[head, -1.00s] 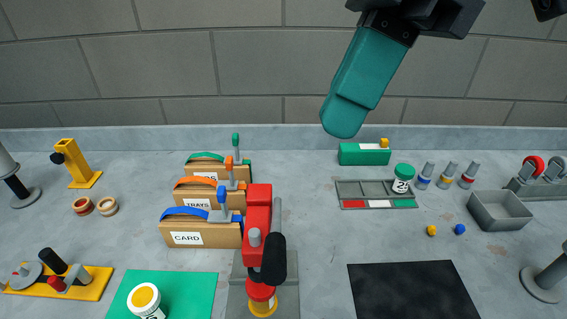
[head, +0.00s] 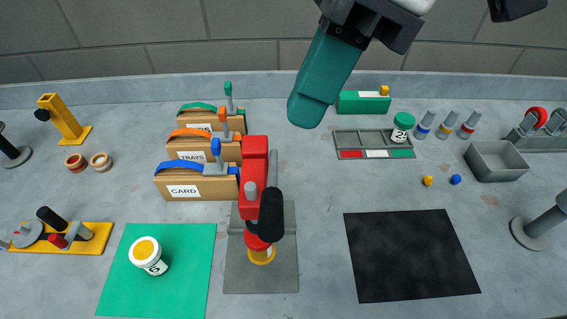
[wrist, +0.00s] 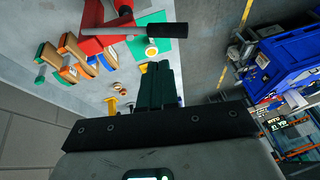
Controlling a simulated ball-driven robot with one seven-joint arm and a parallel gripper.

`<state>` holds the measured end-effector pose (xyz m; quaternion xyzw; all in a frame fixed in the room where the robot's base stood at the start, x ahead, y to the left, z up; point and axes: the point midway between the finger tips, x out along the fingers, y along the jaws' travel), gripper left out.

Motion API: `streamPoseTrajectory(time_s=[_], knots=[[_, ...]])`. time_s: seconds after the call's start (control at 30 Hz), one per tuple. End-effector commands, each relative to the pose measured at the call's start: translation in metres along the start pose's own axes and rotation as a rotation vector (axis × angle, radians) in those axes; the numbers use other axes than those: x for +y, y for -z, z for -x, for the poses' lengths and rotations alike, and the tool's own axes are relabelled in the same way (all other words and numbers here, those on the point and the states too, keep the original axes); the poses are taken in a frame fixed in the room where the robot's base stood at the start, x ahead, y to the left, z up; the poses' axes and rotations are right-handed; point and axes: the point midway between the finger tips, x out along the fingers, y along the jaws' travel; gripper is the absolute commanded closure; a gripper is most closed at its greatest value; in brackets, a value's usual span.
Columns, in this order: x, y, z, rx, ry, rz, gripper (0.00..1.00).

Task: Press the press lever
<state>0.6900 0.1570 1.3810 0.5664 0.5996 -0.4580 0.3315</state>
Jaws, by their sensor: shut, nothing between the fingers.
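The red press (head: 255,180) stands on a grey base plate (head: 235,275) in the middle of the table in the head view. Its lever has a black handle (head: 271,215) that points toward the front. A yellow-capped, red-banded jar (head: 261,254) sits under the press. In the wrist view the red press (wrist: 100,22) and the black handle (wrist: 166,32) show at the top. My gripper (head: 306,110) is shut and empty, with green fingers, raised above the back of the table, behind and right of the press. It also shows in the wrist view (wrist: 158,70). It is apart from the handle.
Cardboard boxes (head: 200,187) stand close behind and left of the press. A black mat (head: 410,255) lies clear at right. A grey bin (head: 496,160) stands farther right.

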Motion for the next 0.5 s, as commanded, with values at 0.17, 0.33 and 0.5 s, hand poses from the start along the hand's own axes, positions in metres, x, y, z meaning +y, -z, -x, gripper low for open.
streamPoseTrajectory(time_s=[0.17,0.33,0.5], knots=[[-0.001,0.0,-0.035,-0.004,0.0,0.001,1.0],[-0.006,-0.004,-0.061,-0.004,-0.002,0.001,1.0],[-0.011,-0.006,-0.077,-0.002,-0.002,0.0,1.0]])
